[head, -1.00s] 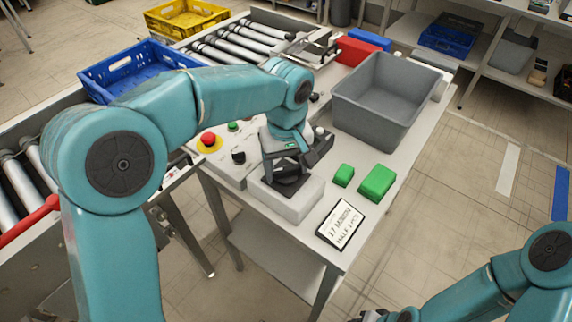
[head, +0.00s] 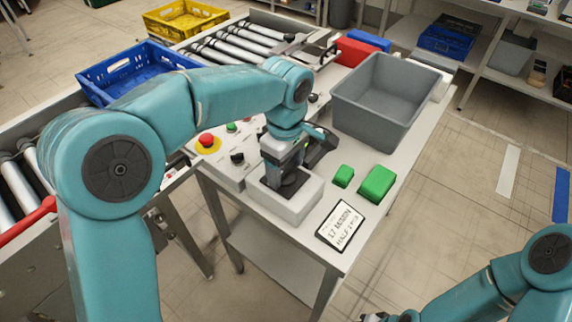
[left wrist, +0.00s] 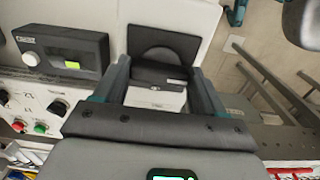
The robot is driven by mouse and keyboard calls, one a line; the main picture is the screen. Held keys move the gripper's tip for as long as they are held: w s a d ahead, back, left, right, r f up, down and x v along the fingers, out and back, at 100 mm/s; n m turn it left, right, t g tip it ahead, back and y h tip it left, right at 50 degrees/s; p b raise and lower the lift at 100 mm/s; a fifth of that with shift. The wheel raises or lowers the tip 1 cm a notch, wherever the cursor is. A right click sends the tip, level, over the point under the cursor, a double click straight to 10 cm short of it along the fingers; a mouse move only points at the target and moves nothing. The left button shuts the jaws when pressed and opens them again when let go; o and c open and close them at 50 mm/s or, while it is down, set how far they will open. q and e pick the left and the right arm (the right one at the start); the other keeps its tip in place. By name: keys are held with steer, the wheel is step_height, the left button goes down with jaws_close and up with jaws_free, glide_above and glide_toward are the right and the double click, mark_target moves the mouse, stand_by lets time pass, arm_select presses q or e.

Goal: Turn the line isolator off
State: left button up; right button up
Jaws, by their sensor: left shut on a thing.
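The line isolator is a pale box (head: 308,200) on the near part of the bench, with a dark rotary handle on top. The handle also shows in the left wrist view (left wrist: 160,75), between my fingers. My left gripper (head: 286,180) points down over the box and is shut on the isolator handle. The gripper hides much of the handle in the head view, so I cannot read its setting. My right gripper (head: 374,317) shows only as a small part at the bottom edge of the head view.
A control panel with a red emergency button (head: 206,140) lies left of the isolator. A dark device with a small green display (left wrist: 62,52) stands close by. Green blocks (head: 377,184), a sign card (head: 341,225) and a grey bin (head: 372,108) are to the right.

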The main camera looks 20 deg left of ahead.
mark_target(284, 168)
arm_select(q)
steer(key=shift+w+a, duration=0.1)
stand_by(0.3)
steer(key=o, duration=0.8)
steer(key=shift+o, duration=1.2)
steer(key=shift+a, duration=0.1)
steer(key=shift+r, duration=0.25)
step_height(284, 168, up, 16)
steer(key=p, duration=0.2)
